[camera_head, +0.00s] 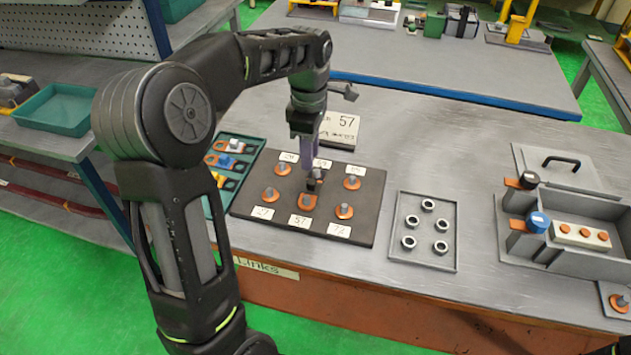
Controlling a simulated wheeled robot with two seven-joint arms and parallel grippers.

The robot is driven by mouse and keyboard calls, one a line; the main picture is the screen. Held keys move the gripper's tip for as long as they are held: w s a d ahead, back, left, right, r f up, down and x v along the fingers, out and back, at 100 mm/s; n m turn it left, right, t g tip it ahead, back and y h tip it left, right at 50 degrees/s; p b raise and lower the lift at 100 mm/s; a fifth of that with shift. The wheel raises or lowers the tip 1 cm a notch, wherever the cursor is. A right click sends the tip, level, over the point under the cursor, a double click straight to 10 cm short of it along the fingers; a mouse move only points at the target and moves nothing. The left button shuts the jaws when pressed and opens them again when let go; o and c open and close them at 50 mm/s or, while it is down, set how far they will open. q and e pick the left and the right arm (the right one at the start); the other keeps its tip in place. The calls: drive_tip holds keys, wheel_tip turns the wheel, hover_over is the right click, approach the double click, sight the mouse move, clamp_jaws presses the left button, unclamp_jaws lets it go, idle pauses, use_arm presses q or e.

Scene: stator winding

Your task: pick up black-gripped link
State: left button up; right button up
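The terminal board (362,228) is a dark plate with several orange-based studs and number cards. My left gripper (312,174) reaches down over its middle, between the two rows of studs. A small dark piece (314,184) shows right at its fingertips, just above the stud by the front "57" card. I cannot tell whether the fingers are shut on it or whether it is the black-gripped link.
A metal box with blue and black knobs (570,240) stands at the right. Bare bench lies between.

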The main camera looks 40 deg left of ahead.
sight(312, 181)
use_arm(q)
drive_tip(key=shift+f, duration=1.35)
drive_tip(key=shift+w+d+f+p, duration=0.1)
drive_tip(key=shift+f+p, duration=0.4)
drive_tip(key=shift+f, duration=0.8)
drive_tip(key=shift+d+f+p, duration=0.1)
drive_tip(key=shift+f+p, duration=0.35)
drive_tip(key=shift+f, duration=0.85)
clamp_jaws()
drive_tip(key=shift+a, duration=0.1)
